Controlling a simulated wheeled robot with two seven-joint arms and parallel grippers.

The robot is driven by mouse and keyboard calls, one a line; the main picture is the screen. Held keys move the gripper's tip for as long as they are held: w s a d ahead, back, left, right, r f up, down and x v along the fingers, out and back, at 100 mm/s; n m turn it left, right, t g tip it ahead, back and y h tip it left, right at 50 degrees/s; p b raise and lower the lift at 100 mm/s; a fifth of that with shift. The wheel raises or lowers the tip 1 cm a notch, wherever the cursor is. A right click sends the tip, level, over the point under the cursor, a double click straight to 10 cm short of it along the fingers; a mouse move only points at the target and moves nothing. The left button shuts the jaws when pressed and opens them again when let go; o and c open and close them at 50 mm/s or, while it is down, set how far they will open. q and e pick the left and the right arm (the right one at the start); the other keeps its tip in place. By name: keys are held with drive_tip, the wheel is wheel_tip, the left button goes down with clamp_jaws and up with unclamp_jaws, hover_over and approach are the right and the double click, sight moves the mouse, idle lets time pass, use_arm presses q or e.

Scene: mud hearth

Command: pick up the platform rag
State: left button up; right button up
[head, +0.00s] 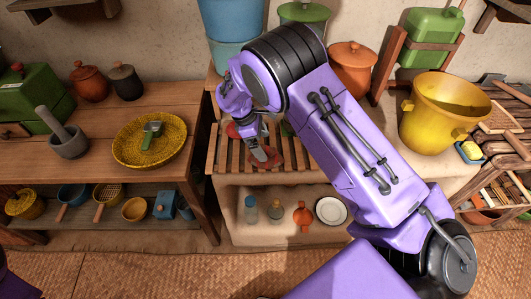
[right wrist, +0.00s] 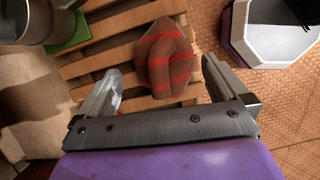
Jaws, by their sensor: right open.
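The platform rag (right wrist: 165,58) is a folded brown cloth with red stripes, lying on wooden slats. In the right wrist view my right gripper (right wrist: 160,70) is open, with one finger on each side of the rag and a gap visible on both sides. In the head view the right gripper (head: 261,152) points down over the slatted platform (head: 226,153), and a reddish bit of the rag (head: 275,160) shows beside its fingertips. Whether the fingers reach down to the rag's height is unclear. My left gripper is out of the head view.
A metal pot (right wrist: 22,20) on a green mat (right wrist: 70,32) stands near the slats. The yellow pot (head: 438,115) and orange pot (head: 352,70) stand right of the platform. A wooden table (head: 185,120) with a yellow basket (head: 165,155) is at left.

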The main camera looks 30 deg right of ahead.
sight(265, 148)
drive_tip(key=x, duration=0.3)
drive_tip(key=shift+s+f, duration=0.2)
drive_tip(key=shift+f, duration=0.1)
drive_tip(key=c, duration=1.1)
drive_tip(key=shift+w+r, duration=0.1)
drive_tip(key=shift+r, duration=0.45)
drive_tip(key=s+r+b, duration=0.1)
drive_tip(key=s+r, duration=1.1)
drive_tip(key=s, duration=0.2)
drive_tip(key=shift+a+b, duration=0.2)
drive_tip(key=shift+b, duration=0.15)
